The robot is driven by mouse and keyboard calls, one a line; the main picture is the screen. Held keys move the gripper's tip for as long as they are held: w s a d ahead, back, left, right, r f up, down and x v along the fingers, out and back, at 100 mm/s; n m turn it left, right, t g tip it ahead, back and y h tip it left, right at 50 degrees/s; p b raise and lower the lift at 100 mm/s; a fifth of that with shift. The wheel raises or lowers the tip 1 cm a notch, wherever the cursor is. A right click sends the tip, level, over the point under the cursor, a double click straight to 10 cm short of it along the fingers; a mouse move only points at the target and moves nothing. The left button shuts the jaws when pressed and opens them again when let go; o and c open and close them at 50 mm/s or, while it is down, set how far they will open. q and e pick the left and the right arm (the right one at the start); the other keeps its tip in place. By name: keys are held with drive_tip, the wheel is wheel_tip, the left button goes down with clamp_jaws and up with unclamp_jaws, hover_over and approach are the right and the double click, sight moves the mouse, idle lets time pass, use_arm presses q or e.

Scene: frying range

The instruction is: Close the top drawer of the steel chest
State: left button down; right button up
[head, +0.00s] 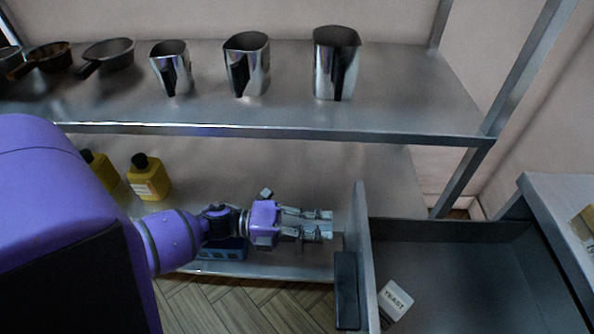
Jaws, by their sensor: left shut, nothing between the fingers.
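The top drawer (455,235) of the steel chest (558,190) is pulled open at the lower right. Its front panel (361,215) faces left and carries a dark handle (347,290). A white box marked YEAST (396,300) lies inside the drawer. My left gripper (331,224) is shut and empty. Its fingertips point right towards the drawer front, with a small gap showing between them. My right gripper is out of view. The far side of the chest is cut off by the picture edge.
A steel shelf rack (290,133) stands behind, with several metal jugs (336,65) and pans (108,55) on its upper shelf. Yellow bottles (149,180) and a blue crate (225,248) are on the lower shelf, partly behind my arm. Wooden floor (235,305) shows below.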

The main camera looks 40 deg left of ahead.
sight(348, 229)
use_arm(q)
drive_tip(key=shift+x, duration=1.6)
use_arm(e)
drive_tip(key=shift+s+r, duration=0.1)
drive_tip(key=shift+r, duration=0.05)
use_arm(q)
drive_tip(key=b+x, duration=0.3)
drive_tip(key=x, duration=3)
drive_tip(key=shift+w+f+b, duration=0.15)
drive_tip(key=shift+b, duration=0.15)
drive_tip(key=shift+x, duration=0.85)
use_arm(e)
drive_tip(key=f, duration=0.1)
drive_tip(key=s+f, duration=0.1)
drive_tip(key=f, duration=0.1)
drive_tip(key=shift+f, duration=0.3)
use_arm(q)
drive_tip(key=shift+r, duration=0.2)
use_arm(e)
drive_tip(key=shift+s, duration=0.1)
